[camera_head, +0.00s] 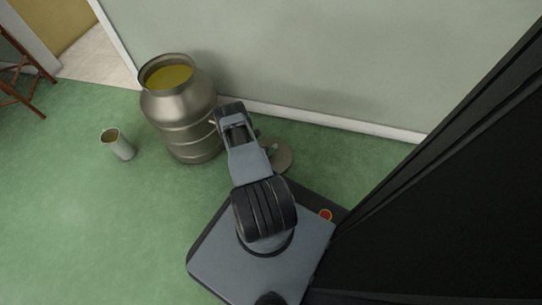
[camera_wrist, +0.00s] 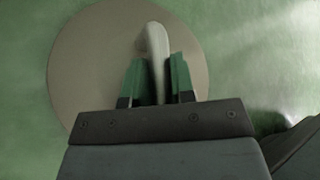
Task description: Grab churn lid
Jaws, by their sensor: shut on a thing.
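The churn lid (camera_wrist: 85,60) is a round, flat, beige-grey disc with a raised bar handle (camera_wrist: 157,45) across it. In the wrist view my gripper (camera_wrist: 157,75) has its two green-padded fingers closed on the handle, one on each side. In the head view the lid (camera_head: 283,157) shows low by the floor, right of the churn, partly hidden behind my arm. The metal churn (camera_head: 187,115) stands upright and open against the wall, with yellow liquid (camera_head: 169,77) inside. The fingers are hidden in the head view.
A wooden stool or chair (camera_head: 22,72) is at the far left by a doorway. The wall is close behind, and a large dark panel (camera_head: 450,190) fills the right.

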